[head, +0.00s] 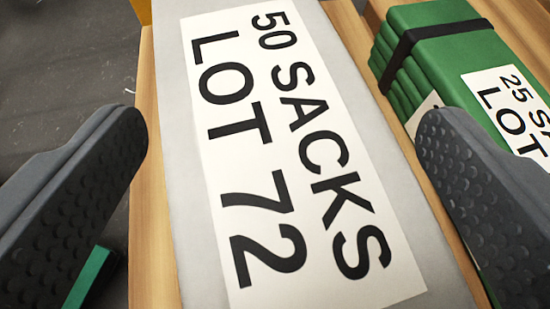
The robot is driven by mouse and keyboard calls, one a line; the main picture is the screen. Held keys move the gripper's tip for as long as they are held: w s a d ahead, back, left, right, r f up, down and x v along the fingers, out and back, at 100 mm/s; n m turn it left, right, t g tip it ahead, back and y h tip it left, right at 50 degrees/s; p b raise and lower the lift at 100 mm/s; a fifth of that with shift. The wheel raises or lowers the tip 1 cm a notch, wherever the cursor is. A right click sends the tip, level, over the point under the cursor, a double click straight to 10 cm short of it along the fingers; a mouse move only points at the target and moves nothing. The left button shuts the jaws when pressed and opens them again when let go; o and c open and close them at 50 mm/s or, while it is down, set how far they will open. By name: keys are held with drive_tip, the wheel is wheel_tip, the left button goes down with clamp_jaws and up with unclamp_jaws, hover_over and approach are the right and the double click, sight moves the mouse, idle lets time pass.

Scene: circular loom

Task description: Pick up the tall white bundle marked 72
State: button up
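The tall white bundle (182,190) fills the middle of the head view. Its large label (320,210) reads "50 SACKS LOT 72" and runs lengthwise, tilted in the picture. My gripper (280,145) is open, with one dark dimpled finger at the left and one at the right. The bundle lies between the two fingers in the picture. I see a gap at the left finger; whether the right finger touches the bundle I cannot tell. The bundle's lower and upper ends are cut off by the frame.
A strapped green bundle (440,45) labelled "25 SACKS LOT" sits close on the right, partly behind the right finger. Wooden boards (152,240) lie under the bundles. Dark grey floor (65,50) shows at the left. A green strip (88,280) shows by the left finger.

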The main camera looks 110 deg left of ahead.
drive_tip(key=c, duration=1.7)
